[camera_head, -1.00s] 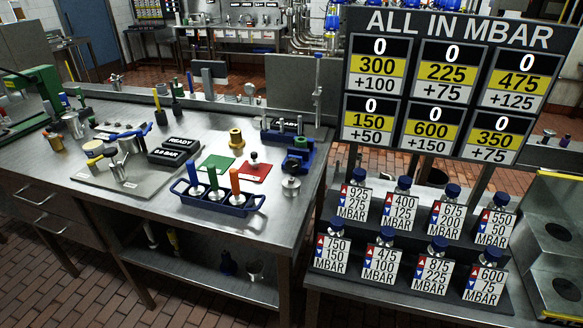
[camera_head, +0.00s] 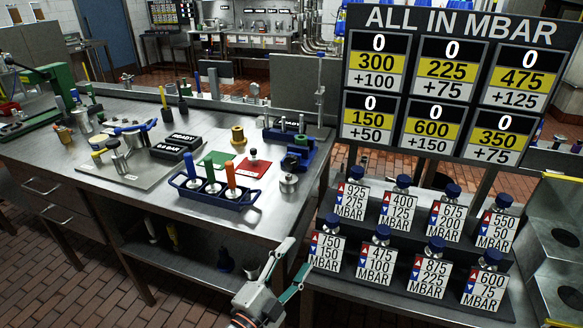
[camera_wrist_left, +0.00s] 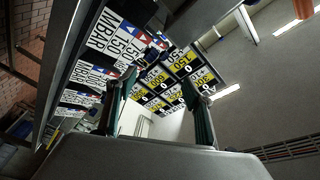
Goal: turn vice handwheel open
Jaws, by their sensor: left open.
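A small blue vice-like device (camera_head: 298,154) stands near the right edge of the steel table. A round silver piece (camera_head: 288,183) is in front of it; I cannot tell for sure whether this is the vice handwheel. My left gripper (camera_head: 298,259) is at the bottom centre of the head view, its two green-and-grey fingers spread and empty. It is in front of the table's right end and apart from the vice. In the left wrist view its fingers (camera_wrist_left: 160,115) stand wide apart, with nothing between them; the vice is not seen there. My right gripper is not in view.
A rack of blue-knobbed valves with number cards (camera_head: 376,264) stands right of the gripper, under a large number board (camera_head: 452,85). A blue tray (camera_head: 235,202) with three coloured handles sits at the table's front. A green machine (camera_head: 57,80) is at the far left.

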